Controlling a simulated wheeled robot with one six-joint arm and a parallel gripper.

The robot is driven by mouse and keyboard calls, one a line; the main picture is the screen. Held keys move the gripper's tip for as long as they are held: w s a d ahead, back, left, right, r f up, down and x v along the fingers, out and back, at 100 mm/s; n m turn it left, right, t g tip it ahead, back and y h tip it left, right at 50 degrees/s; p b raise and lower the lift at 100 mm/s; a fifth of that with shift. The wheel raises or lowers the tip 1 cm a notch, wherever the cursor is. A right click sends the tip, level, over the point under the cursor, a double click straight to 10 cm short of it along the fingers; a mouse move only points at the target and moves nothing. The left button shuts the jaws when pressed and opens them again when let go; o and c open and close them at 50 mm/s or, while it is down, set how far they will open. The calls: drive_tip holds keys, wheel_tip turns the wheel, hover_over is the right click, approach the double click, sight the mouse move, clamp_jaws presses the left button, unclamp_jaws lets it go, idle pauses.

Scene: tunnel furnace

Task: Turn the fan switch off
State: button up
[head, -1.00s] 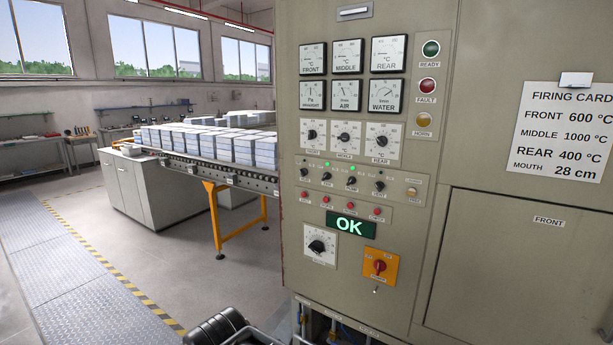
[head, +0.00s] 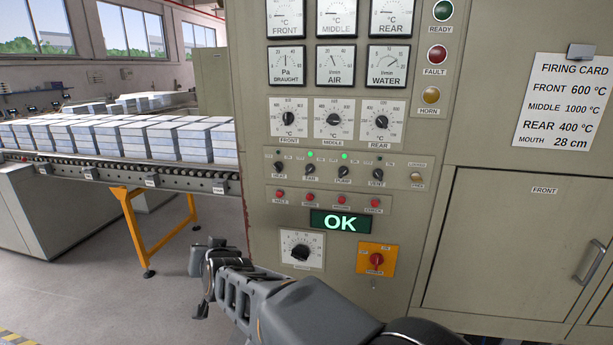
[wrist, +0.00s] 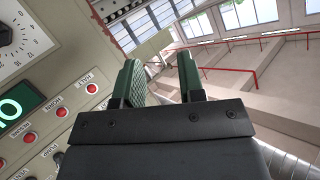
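The fan switch (head: 310,169) is a small black knob in the row of switches on the beige control panel (head: 258,215). It is second from the left, between the heat and pump switches, and a green light above it is lit. Its pointer angle is too small to read surely. My gripper (head: 204,278) is in front of the panel, low and left of the switch, apart from it. The wrist view shows its two green finger pads (wrist: 160,80) apart with nothing between them. The fan switch cannot be made out surely in the wrist view.
The pump switch (head: 343,171) and heat switch (head: 280,168) flank the fan switch. Red buttons (head: 342,200), a green OK display (head: 340,222) and an orange power switch (head: 376,260) lie below. A conveyor (head: 150,180) with pale blocks stands left of the panel.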

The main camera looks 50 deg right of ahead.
drive_tip(key=w+d+r+m+t+h, duration=0.1)
drive_tip(key=w+d+r+m+h, duration=0.15)
drive_tip(key=d, duration=0.25)
drive_tip(key=m+g+h, duration=0.8)
drive_tip(key=m+h, duration=0.4)
drive_tip(key=h, duration=0.3)
approach(308, 172)
drive_tip(key=shift+m, duration=0.25)
drive_tip(key=p+x, duration=0.3)
drive_tip(key=x, duration=0.6)
drive_tip(key=shift+d+p, duration=0.1)
drive_tip(key=shift+p, duration=0.25)
drive_tip(key=shift+c, duration=0.2)
clamp_jaws()
